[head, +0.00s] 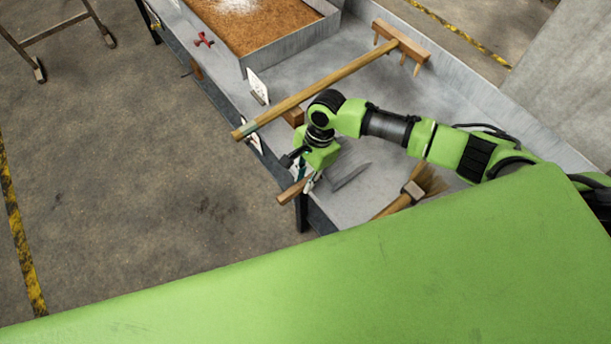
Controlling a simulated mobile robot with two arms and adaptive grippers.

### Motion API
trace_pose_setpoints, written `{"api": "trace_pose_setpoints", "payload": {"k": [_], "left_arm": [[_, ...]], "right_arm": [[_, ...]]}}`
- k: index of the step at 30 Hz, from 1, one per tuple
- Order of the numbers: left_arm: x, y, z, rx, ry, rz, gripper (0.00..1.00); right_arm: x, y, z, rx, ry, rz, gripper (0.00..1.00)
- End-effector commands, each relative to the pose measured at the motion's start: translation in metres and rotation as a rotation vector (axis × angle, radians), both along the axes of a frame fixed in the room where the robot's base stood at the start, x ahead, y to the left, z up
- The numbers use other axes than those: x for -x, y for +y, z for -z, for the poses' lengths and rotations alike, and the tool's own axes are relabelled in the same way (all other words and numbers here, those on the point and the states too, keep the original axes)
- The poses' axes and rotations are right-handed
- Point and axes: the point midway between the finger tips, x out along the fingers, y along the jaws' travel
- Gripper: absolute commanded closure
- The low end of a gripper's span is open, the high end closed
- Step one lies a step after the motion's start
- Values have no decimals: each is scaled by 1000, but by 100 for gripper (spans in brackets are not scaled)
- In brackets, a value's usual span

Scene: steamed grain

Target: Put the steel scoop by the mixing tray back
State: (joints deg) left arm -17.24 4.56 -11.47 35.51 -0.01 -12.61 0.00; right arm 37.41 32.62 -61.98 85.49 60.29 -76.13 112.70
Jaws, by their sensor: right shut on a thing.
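The steel scoop shows as a wooden handle (290,193) sticking out left of my right gripper and a grey metal part (347,174) to the right of it. My right gripper (308,181) is shut on the scoop's handle, low over the near left edge of the grey metal table (300,72). The gripper covers the middle of the scoop, and I cannot tell whether the scoop touches the table. The mixing tray (292,42), holding brown grain with a white patch, stands at the far end. My left gripper is not in view.
A wooden rake (330,79) lies across the table between the tray and my right arm. A brush (411,194) lies right of the scoop. White cards (257,87) stand along the left edge, near a red handle (203,40). Open floor is at left.

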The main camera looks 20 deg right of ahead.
Motion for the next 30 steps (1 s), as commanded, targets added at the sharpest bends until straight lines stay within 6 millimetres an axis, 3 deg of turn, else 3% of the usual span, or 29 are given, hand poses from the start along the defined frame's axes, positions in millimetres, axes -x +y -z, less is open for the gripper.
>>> {"api": "trace_pose_setpoints", "payload": {"k": [17, 18, 20, 30], "left_arm": [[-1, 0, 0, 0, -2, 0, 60], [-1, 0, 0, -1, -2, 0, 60], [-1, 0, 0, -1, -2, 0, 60], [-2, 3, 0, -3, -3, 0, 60]], "right_arm": [[-1, 0, 4, 0, -1, 1, 100], [-1, 0, 4, -1, -2, 1, 73], [-1, 0, 4, -1, -2, 0, 61], [0, 0, 3, 0, 0, 0, 61]]}}
